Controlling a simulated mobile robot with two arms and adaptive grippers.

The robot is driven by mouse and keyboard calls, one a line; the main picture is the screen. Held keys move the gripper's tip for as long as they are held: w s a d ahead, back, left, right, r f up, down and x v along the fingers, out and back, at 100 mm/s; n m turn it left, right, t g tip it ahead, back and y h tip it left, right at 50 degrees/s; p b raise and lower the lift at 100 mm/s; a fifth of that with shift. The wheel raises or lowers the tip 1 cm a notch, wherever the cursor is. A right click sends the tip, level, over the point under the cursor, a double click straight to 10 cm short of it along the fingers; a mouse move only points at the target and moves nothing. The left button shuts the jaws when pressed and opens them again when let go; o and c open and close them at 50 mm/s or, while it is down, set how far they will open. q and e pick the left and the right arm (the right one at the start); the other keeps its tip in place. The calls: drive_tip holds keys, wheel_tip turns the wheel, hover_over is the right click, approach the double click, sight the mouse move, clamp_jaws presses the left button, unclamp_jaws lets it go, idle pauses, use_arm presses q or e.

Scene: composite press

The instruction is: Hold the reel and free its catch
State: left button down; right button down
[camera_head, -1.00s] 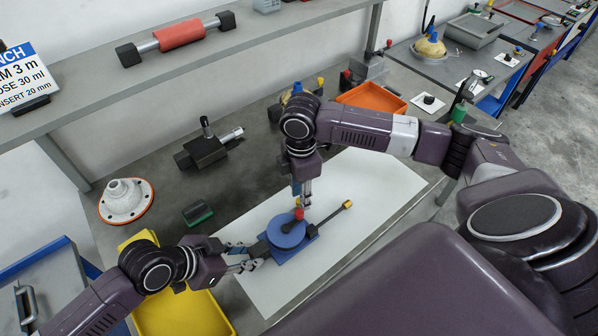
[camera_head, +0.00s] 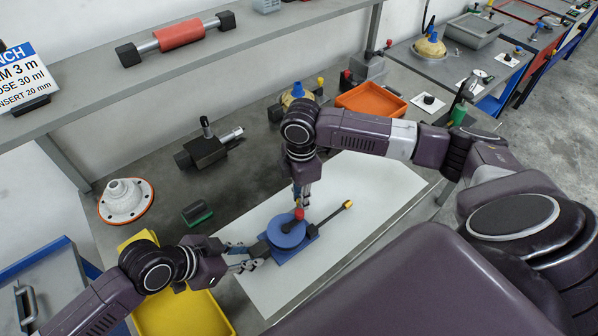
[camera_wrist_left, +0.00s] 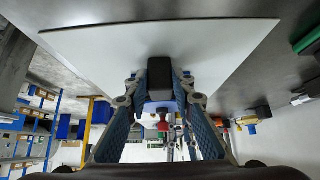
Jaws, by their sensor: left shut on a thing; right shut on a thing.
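The reel (camera_head: 287,234) is a blue disc on a blue base, lying on the white sheet. A crank arm with a yellow tip (camera_head: 348,204) points to the upper right. My left gripper (camera_head: 252,259) is shut on the black block (camera_head: 259,249) at the reel's lower left. The left wrist view shows this black block (camera_wrist_left: 183,78) between the blue finger pads. A red knob (camera_head: 299,214), seemingly the catch, stands at the reel's upper edge. My right gripper (camera_head: 301,204) is directly above it, shut on it; its fingertips partly hide the contact.
The white sheet (camera_head: 375,190) is clear to the right. A black clamp-like block (camera_head: 205,150), a white flanged cone (camera_head: 126,200) and a green-black block (camera_head: 197,213) stand left. A yellow tray (camera_head: 185,315) is below my left arm; an orange tray (camera_head: 371,98) is behind.

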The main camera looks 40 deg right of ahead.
drive_tip(key=shift+w+d, duration=0.1)
drive_tip(key=shift+d, duration=1.1)
drive_tip(key=c, duration=1.7)
unclamp_jaws()
drive_tip(key=shift+c, duration=0.2)
drive_tip(key=shift+a+r, duration=0.1)
drive_tip(key=shift+r, duration=0.05)
wheel_tip(320, 180, up, 12)
